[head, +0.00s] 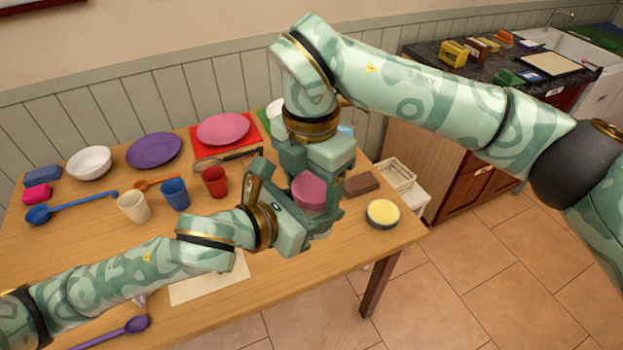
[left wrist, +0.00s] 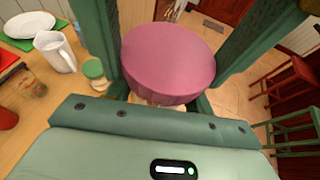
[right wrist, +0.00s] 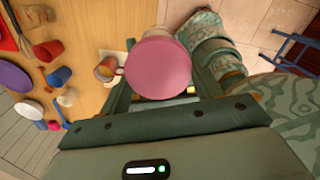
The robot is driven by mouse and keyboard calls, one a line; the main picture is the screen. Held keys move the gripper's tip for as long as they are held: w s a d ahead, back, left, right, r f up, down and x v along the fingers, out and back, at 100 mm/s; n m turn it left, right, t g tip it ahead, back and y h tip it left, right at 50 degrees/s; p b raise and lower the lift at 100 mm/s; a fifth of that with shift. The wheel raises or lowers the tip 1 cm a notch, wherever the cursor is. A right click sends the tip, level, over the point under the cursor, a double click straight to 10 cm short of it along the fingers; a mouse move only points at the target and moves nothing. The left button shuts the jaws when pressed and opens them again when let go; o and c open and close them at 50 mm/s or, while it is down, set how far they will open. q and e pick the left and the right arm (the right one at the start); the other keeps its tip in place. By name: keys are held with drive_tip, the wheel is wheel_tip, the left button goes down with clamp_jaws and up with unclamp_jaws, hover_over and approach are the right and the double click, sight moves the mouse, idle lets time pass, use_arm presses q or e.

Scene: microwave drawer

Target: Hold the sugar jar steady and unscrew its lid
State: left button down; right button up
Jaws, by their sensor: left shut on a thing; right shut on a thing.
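The sugar jar's pink round lid (head: 309,192) shows between my two grippers, near the table's front right part. It also shows as a full disc in the left wrist view (left wrist: 168,62) and the right wrist view (right wrist: 158,68). The jar body is mostly hidden below it. My left gripper (head: 312,226) comes in from the left, shut on the jar body under the lid. My right gripper (head: 314,188) comes down from above, shut at the lid. The exact finger contact is hidden. I cannot tell whether the lid is loose on the jar.
A yellow-topped round container (head: 383,213) and a brown block (head: 362,185) stand to the right. Red (head: 215,181), blue (head: 175,194) and cream (head: 133,207) cups stand left.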

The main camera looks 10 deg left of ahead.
use_arm(q)
drive_tip(key=shift+s+d+f, duration=0.3)
drive_tip(key=shift+s+d, duration=0.1)
drive_tip(key=shift+s, duration=0.05)
use_arm(e)
drive_tip(key=n, duration=0.2)
drive_tip(key=shift+w+a+r+n, duration=0.1)
drive_tip(key=shift+w+r+n, duration=0.2)
drive_tip(key=shift+r, duration=0.1)
use_arm(q)
drive_tip(key=shift+h, duration=0.3)
use_arm(e)
drive_tip(key=n, duration=0.3)
drive_tip(key=shift+s, duration=0.15)
drive_tip(key=o, duration=1)
drive_tip(key=shift+c, duration=0.2)
drive_tip(key=shift+o, duration=0.6)
drive_tip(key=shift+s, duration=0.15)
